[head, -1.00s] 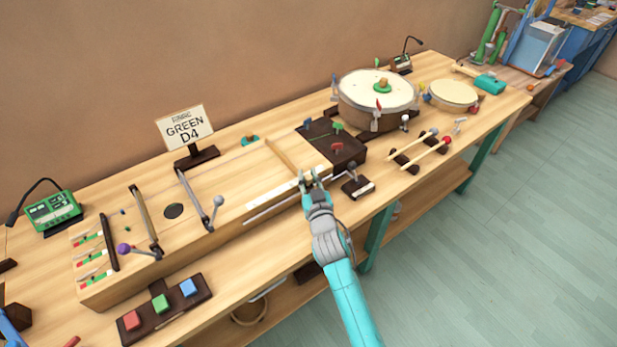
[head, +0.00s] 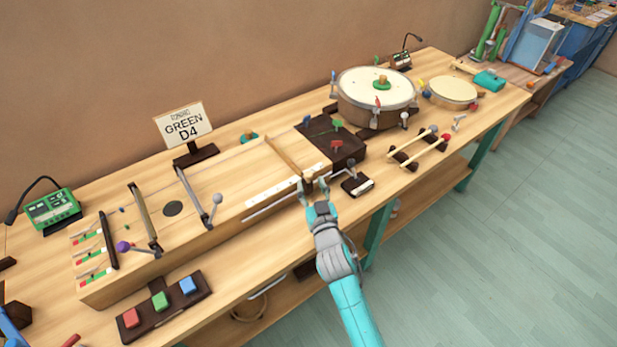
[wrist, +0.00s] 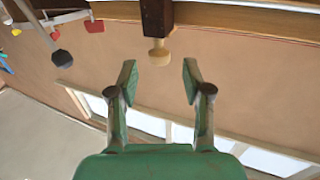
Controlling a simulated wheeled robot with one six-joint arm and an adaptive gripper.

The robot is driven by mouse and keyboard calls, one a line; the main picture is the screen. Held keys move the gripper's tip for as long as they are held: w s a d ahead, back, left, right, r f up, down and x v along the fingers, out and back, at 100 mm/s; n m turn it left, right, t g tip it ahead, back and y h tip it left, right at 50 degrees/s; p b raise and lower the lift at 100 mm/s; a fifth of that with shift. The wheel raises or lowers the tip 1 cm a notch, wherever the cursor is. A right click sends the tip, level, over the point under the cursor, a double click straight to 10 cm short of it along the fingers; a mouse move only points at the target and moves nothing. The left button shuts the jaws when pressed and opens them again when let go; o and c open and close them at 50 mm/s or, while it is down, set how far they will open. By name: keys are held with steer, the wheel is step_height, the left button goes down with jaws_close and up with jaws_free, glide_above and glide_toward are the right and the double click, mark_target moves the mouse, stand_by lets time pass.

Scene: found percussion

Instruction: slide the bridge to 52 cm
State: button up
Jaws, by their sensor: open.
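The bridge (head: 283,155) looks like the light wooden bar lying across the right part of the long wooden box (head: 235,180). Its near end reaches the box's front edge, where a pale scale strip (head: 271,205) runs. In the wrist view a dark block (wrist: 157,15) with a light wooden knob (wrist: 159,52) hangs ahead of my fingers. My gripper (head: 314,188) is open and empty, just in front of the bridge's near end; in the wrist view its fingertips (wrist: 158,70) lie either side of the knob's line, a little short of it. The scale marks are too small to read.
A dark panel with coloured knobs (head: 330,140) lies right of the bridge. A small dark block (head: 357,184) stands close right of my gripper. A sign reading GREEN D4 (head: 184,126) stands behind the box. Other bars (head: 195,198) cross the box at left.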

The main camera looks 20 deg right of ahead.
steer(key=s, duration=0.7)
steer(key=shift+s+a, duration=0.2)
steer(key=shift+a, duration=0.05)
steer(key=s+f+n+g+y, duration=0.1)
steer(key=s+f, duration=0.2)
steer(key=s, duration=0.8)
steer(key=s+f+g, duration=0.1)
steer(key=s+f, duration=0.2)
steer(key=s, duration=0.7)
steer(key=s+r, duration=0.3)
steer(key=s, duration=0.7)
steer(key=s+r+g, duration=0.1)
steer(key=s+r, duration=0.3)
steer(key=s, duration=0.7)
steer(key=shift+d, duration=0.4)
